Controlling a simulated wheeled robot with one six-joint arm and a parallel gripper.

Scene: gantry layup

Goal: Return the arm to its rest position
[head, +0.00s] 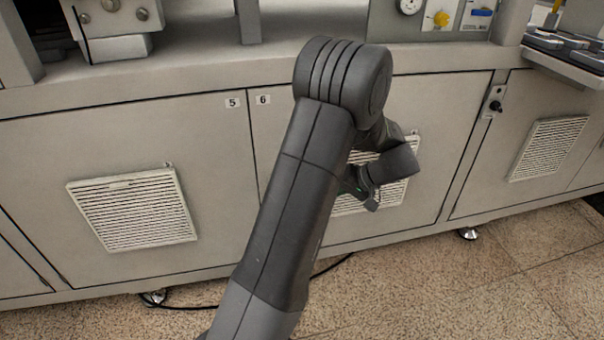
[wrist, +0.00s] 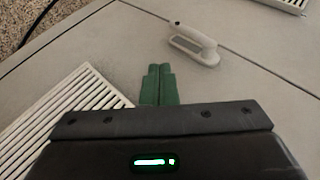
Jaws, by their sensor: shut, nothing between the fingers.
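My arm rises from the bottom of the head view and bends at a dark elbow, with its forearm folded down in front of the grey cabinet (head: 420,90). My gripper hangs low near the cabinet front; in the head view it is mostly hidden behind my own wrist. In the wrist view my gripper (wrist: 159,72) shows two green fingers side by side, shut and empty. A pale door handle (wrist: 194,44) on the cabinet shows beyond the fingertips, apart from them.
White vents (head: 133,210) and another vent (head: 548,148) sit in the cabinet doors. A ledge with a gauge (head: 409,5) and a yellow knob (head: 441,19) runs above. A tray of dark parts (head: 570,45) juts out at upper right. Speckled floor (head: 450,290) lies open in front.

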